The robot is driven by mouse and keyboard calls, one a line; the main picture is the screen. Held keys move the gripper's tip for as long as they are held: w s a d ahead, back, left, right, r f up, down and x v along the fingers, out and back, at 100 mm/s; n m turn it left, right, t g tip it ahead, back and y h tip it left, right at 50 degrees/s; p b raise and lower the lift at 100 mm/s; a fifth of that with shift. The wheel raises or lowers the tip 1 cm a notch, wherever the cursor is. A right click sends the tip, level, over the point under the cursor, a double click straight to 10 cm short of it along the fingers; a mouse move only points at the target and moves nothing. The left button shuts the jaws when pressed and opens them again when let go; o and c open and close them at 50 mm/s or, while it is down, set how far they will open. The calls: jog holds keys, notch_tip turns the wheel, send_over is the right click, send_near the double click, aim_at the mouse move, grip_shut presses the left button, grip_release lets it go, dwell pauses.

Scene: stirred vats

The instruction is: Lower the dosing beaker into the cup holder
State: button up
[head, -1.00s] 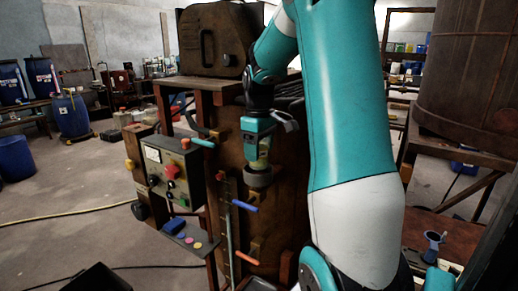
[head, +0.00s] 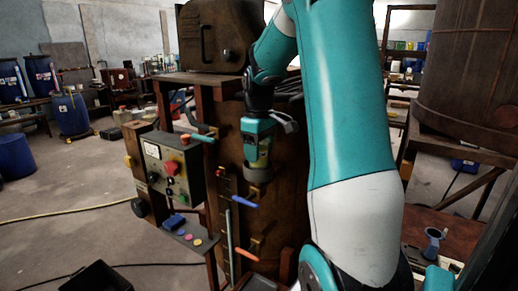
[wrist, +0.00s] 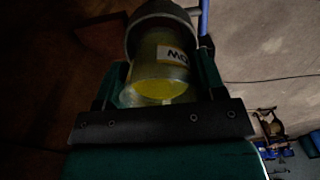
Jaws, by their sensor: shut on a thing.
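The dosing beaker (wrist: 150,55) is a clear cup with yellow contents and a white label, held between the jaws of my gripper (wrist: 160,95). In the head view the beaker (head: 263,153) shows yellow-green below my teal gripper (head: 258,150), roughly upright. The cup holder (head: 258,174) is a dark grey ring on the front of the rusty vat, directly below the beaker. In the wrist view the holder's ring (wrist: 160,14) arches around the beaker's far end. The beaker's lower end is hidden, so I cannot tell how deep it sits or whether it touches.
A control box (head: 172,170) with knobs and buttons stands left of the holder. A blue handle (head: 244,201) and an orange handle (head: 247,254) stick out below it. The rusty vat (head: 290,215) is close behind. Open floor (head: 90,215) lies left.

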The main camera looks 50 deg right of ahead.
jog(key=shift+f+b, duration=0.45)
jog(key=shift+f, duration=0.4)
jog(key=o, duration=1.1)
notch_tip(320, 180, up, 18)
jog(key=shift+f+b, duration=0.25)
jog(key=shift+b, duration=0.8)
